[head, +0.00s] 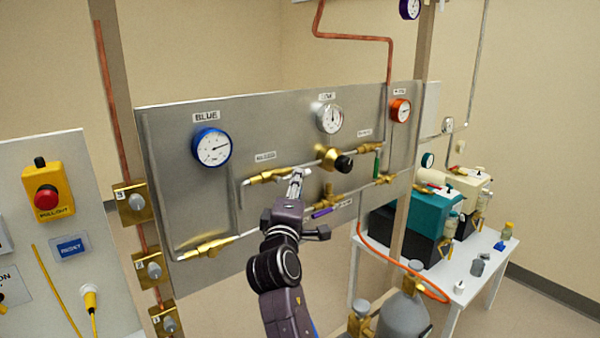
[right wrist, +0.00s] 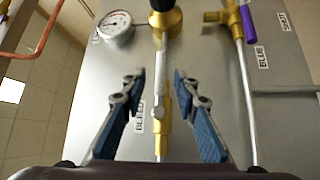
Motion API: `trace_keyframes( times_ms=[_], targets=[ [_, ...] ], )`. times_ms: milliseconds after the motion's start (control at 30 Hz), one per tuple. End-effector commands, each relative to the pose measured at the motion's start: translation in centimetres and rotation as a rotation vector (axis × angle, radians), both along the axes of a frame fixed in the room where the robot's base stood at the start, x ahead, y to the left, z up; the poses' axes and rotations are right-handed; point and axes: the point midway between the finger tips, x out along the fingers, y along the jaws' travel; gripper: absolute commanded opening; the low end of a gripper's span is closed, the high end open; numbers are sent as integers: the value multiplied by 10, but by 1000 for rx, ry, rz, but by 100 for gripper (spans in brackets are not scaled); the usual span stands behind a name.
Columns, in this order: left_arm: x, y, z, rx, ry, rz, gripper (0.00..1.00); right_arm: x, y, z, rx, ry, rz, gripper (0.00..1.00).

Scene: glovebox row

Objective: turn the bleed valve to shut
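The bleed valve is a brass fitting (head: 268,176) on the upper pipe of the steel panel, just below a small label, in the head view. In the right wrist view its brass body (right wrist: 165,133) runs along the pipe, beside the label reading BLEED (right wrist: 139,116), with a pale metal piece on it. My right gripper (head: 297,175) is at the valve's right end in the head view and hides part of it. In the right wrist view the gripper (right wrist: 159,75) is open, with one finger on each side of the valve and visible gaps. My left gripper is not in view.
A brass regulator with a black knob (head: 343,163) sits right of the valve. A green handle (head: 377,165) and a purple handle (head: 322,212) are nearby. The blue gauge (head: 211,147) is above left. A wooden post (head: 410,150) and a gas cylinder (head: 403,315) stand right.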

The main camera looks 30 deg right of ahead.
Motion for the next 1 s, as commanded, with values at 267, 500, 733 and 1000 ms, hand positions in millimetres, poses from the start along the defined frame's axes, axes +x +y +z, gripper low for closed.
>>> trace_keyframes(
  times_ms=[267,500,733,1000],
  targets=[
    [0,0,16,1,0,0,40,31,-27,8,0,0,0,28],
    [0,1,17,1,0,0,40,39,-34,7,4,0,1,28],
    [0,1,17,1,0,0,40,39,-34,7,4,0,1,25],
    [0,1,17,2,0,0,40,39,-34,7,4,0,1,0]
  ],
)
